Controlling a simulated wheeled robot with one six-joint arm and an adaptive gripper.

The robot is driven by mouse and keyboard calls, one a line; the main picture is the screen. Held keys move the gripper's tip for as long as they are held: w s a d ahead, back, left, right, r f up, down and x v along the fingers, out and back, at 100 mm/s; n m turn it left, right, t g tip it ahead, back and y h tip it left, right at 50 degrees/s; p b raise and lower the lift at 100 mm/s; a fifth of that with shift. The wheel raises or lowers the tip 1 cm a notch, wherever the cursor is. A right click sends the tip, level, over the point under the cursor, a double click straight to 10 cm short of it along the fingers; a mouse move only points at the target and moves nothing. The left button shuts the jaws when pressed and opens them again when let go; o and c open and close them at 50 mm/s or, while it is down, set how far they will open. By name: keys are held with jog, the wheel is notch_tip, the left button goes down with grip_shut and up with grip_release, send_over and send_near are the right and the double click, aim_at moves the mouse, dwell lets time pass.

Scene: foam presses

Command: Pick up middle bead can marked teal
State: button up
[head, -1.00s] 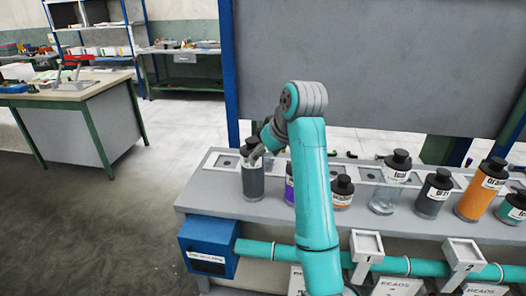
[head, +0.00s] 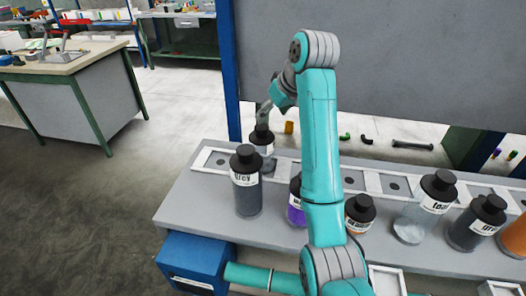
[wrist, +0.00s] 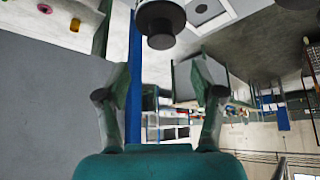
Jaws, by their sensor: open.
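My gripper (head: 263,114) is open and empty in the head view, just above a dark-capped can (head: 262,158) at the back left of the bench. In the wrist view its two fingers (wrist: 160,98) are spread, with a black can cap (wrist: 160,22) beyond them at the top. No clearly teal-filled can shows now.
A grey-labelled can (head: 247,200) stands front left. A purple can (head: 296,212) is partly behind my arm. A small can (head: 359,212), a dark can (head: 474,228) and an orange can (head: 515,236) stand to the right. A grey panel (head: 400,60) rises behind.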

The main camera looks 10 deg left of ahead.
aim_at(262, 127)
jog(key=x, duration=1)
jog(key=shift+s, duration=0.15)
grip_shut()
